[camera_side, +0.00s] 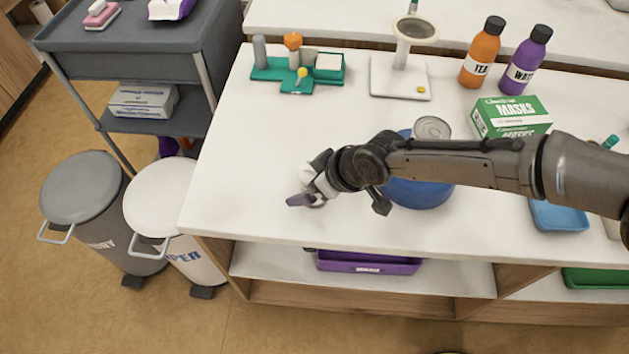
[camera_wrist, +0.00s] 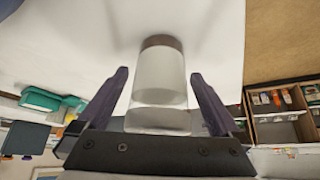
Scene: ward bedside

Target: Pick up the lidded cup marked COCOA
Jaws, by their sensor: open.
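In the wrist view a pale cup-like vessel (camera_wrist: 160,88) with a brown band at its far end stands between the two fingers of my gripper (camera_wrist: 160,76). The fingers are apart, with a gap on each side of it. No marking can be read on it, so I cannot tell whether it is the COCOA cup. In the side view my gripper (camera_side: 307,184) is low over the left front of the white counter (camera_side: 260,135). A small pale patch shows at the fingers there, mostly hidden by them.
A blue round container (camera_side: 418,195) and a can (camera_side: 432,128) sit behind my arm. A green MASKS box (camera_side: 510,116), an orange TEA bottle (camera_side: 481,55) and a purple bottle (camera_side: 525,62) stand at right. A green holder (camera_side: 268,70) is at the back. The counter's left part is clear.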

